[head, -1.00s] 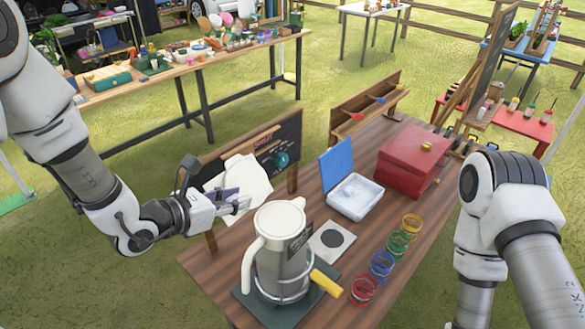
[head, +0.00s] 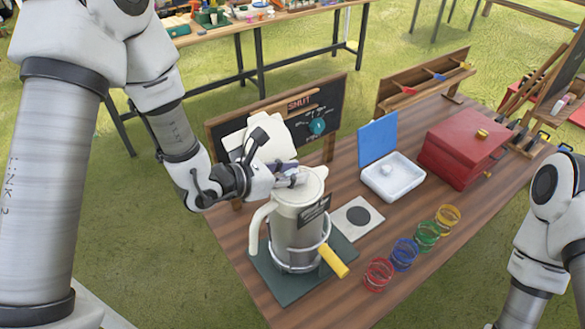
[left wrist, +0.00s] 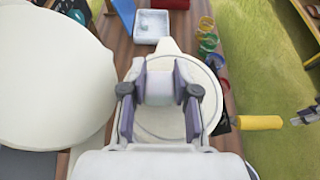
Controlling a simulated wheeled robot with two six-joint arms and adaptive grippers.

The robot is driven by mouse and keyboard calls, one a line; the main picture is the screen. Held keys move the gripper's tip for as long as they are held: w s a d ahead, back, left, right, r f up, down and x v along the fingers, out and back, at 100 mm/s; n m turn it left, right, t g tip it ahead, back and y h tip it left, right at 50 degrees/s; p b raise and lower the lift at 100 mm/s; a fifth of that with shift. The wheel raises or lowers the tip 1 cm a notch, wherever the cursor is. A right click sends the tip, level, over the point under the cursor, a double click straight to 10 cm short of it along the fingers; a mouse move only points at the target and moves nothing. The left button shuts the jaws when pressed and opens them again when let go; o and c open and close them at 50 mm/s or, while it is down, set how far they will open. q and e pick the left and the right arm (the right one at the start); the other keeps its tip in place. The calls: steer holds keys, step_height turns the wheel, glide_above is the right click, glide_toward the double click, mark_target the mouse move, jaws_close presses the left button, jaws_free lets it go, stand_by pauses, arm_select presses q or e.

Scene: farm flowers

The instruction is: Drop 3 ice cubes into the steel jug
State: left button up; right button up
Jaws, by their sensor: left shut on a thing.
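The steel jug (head: 297,225) stands upright on a dark green base, with a white rim and white handle. My left gripper (head: 297,179) is just over the jug's top. In the left wrist view, my left gripper (left wrist: 160,92) is shut on a pale block (left wrist: 160,84), perhaps an ice cube; its colour blends with the jug top (left wrist: 168,127) below. The white ice tray (head: 388,188) has its blue lid (head: 378,138) raised, and a pale cube (head: 393,169) shows inside. My right gripper (left wrist: 303,118) seems to show at the wrist view's edge, unclear.
A white rounded plate (head: 240,140) stands close behind my left gripper. A yellow handle (head: 333,261) juts from the jug's holder. Red, blue, green and yellow wire rings (head: 403,254) line the table's front. A red box (head: 462,150) and a chalkboard (head: 290,112) stand farther back.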

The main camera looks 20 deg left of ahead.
mark_target(289, 173)
arm_select(q)
steer(key=o, duration=1)
steer(key=shift+s+a+r, duration=0.1)
steer(key=shift+s+a, duration=0.25)
steer(key=shift+a, duration=0.1)
steer(key=shift+c, duration=0.2)
steer(key=shift+w+d, duration=0.25)
steer(key=shift+r, duration=0.15)
step_height(289, 173, up, 10)
steer(key=shift+f, duration=0.2)
arm_select(e)
steer(key=shift+s+a+r, duration=0.1)
steer(key=shift+a, duration=0.1)
arm_select(q)
steer(key=shift+a, duration=0.1)
